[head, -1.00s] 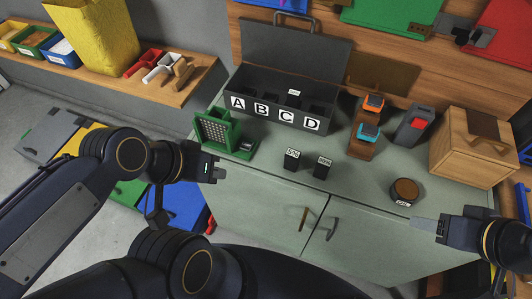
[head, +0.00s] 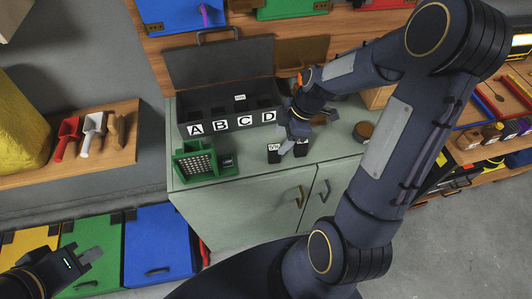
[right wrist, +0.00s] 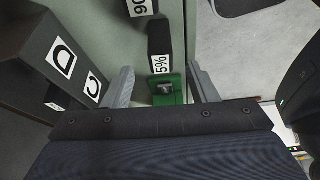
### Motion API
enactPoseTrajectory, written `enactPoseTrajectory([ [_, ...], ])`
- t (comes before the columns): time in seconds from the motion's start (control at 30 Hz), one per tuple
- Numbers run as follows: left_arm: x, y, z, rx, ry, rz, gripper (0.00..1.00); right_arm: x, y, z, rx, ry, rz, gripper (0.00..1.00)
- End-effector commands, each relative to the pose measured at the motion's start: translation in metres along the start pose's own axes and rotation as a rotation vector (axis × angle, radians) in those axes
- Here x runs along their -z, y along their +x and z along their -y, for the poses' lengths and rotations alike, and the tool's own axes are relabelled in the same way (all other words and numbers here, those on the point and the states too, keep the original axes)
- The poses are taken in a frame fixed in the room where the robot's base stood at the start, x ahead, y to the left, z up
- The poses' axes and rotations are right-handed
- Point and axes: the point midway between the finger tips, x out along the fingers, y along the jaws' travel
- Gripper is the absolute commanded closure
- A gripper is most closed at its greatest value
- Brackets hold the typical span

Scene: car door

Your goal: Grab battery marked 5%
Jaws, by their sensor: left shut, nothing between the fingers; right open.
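The black battery marked 5% (head: 273,156) stands on the grey-green counter, left of a second black battery (head: 300,151). The right wrist view shows the 5% battery (right wrist: 160,42) just beyond and between my right fingertips, its label towards me; contact cannot be told. The other battery (right wrist: 138,8), with a partly cut-off label starting "90", is at the top edge. My left gripper (head: 92,257) is shut and empty at lower left, away from the counter.
A dark box marked A, B, C, D (head: 228,126) stands behind the batteries, close to my right gripper. A green device with a grid panel (head: 193,166) stands left. A round brown-topped object (head: 363,130) is at right. The counter's front edge is near.

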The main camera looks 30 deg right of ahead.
Motion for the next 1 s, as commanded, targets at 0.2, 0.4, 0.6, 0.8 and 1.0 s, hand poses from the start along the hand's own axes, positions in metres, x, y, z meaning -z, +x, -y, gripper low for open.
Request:
enactPoseTrajectory([
  [0.2,0.005,-0.009,-0.004,0.000,0.000,0.000,1.00,0.002,0.029,0.003,0.009,0.002,0.000,0.47],
  [0.4,0.006,-0.011,-0.005,0.000,0.000,0.000,1.00,0.001,0.053,0.002,0.003,0.001,0.000,0.47],
  [0.6,0.006,-0.011,-0.005,0.000,0.000,0.000,1.00,0.001,0.056,0.001,0.000,0.001,0.000,0.47],
  [0.8,0.006,-0.011,-0.005,0.000,0.000,0.000,1.00,0.001,0.056,0.001,0.001,0.001,0.000,0.66],
  [1.0,0.006,-0.011,-0.005,0.000,0.000,0.000,1.00,0.001,0.056,0.001,0.000,0.001,0.000,0.92],
])
